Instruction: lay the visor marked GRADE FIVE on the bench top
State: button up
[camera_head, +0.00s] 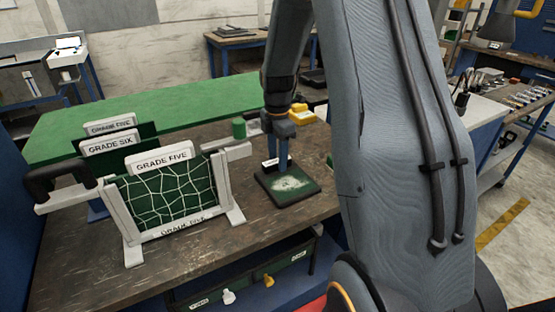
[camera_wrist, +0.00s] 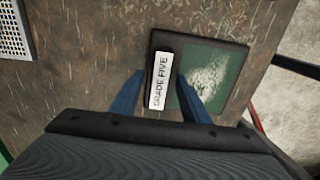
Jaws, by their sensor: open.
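A dark-framed green plate with a whitish patch (camera_head: 298,184) lies flat on the brown bench top (camera_head: 190,262). It also shows in the wrist view (camera_wrist: 228,72), with a white tab reading GRADE FIVE (camera_wrist: 158,82) along its left side. My gripper (camera_head: 277,163) is over the plate's back left part, open. Its blue fingers are on either side of the tab in the wrist view (camera_wrist: 160,98); I cannot tell whether they touch it. On the left, a white stand (camera_head: 133,240) holds a netted green panel marked GRADE FIVE (camera_head: 163,160).
Behind it stand panels marked GRADE SIX (camera_head: 110,144) and GRADE FIVE (camera_head: 110,125). A black handle-shaped piece (camera_head: 58,176) is at left. A green cylinder (camera_head: 239,128) and a yellow object (camera_head: 301,114) are near my gripper. Bare bench lies in front of the plate.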

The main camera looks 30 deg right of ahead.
notch_tip(320, 180, up, 12)
jog(key=b, duration=0.2)
jog(key=shift+f, duration=0.2)
dwell(0.4)
